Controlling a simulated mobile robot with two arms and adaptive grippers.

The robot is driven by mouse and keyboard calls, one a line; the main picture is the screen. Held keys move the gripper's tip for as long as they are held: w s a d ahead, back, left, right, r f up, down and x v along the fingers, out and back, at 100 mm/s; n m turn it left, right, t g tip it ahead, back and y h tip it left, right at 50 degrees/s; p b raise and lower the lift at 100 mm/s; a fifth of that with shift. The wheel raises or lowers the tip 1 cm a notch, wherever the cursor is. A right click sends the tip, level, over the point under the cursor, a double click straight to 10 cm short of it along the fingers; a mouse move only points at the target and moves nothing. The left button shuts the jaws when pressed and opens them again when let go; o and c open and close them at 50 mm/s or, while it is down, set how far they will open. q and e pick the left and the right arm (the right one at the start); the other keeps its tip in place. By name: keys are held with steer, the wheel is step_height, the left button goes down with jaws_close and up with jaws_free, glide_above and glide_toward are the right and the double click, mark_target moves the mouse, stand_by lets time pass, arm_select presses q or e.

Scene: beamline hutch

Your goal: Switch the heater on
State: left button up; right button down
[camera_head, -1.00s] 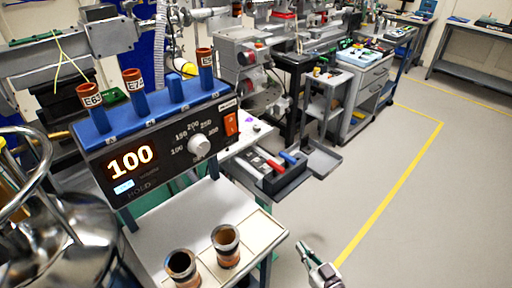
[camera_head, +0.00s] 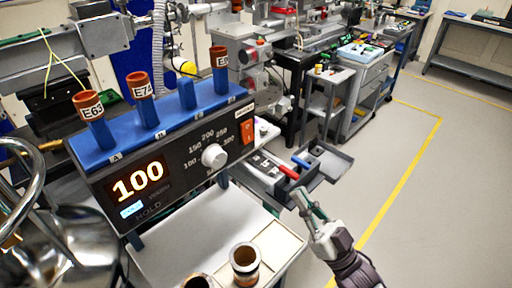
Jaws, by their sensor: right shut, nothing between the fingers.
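The heater controller (camera_head: 170,165) is a dark box with a blue top, seen in the head view at centre left. Its display (camera_head: 139,182) glows 100, with HOLD below it. A white round knob (camera_head: 214,156) with a number scale sits right of the display. An orange-red rocker switch (camera_head: 247,131) is at the right end of the front panel. My right gripper (camera_head: 303,198) is shut and empty, to the right of and below the switch, apart from the controller. My left gripper is not in view.
Brown labelled cups (camera_head: 138,85) stand on blue posts on the controller's top. Open brown cups (camera_head: 244,262) stand on the white shelf (camera_head: 210,232) below. A tool tray (camera_head: 291,170) lies behind my right gripper. A shiny metal vessel (camera_head: 60,245) is at lower left. Floor at right is clear.

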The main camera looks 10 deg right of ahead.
mark_target(249, 135)
steer(key=p+x, duration=0.1)
steer(key=x, duration=0.3)
steer(key=f+p+x, duration=0.1)
steer(key=p+x, duration=0.1)
steer(key=x, duration=0.2)
steer(key=w+p+x, duration=0.1)
steer(key=p+x, duration=0.1)
steer(key=x, duration=0.2)
steer(key=shift+w+a+f, duration=0.25)
steer(key=shift+a, duration=0.15)
steer(key=shift+w+a+f, duration=0.2)
steer(key=shift+w+a, duration=0.1)
steer(key=shift+w, duration=0.1)
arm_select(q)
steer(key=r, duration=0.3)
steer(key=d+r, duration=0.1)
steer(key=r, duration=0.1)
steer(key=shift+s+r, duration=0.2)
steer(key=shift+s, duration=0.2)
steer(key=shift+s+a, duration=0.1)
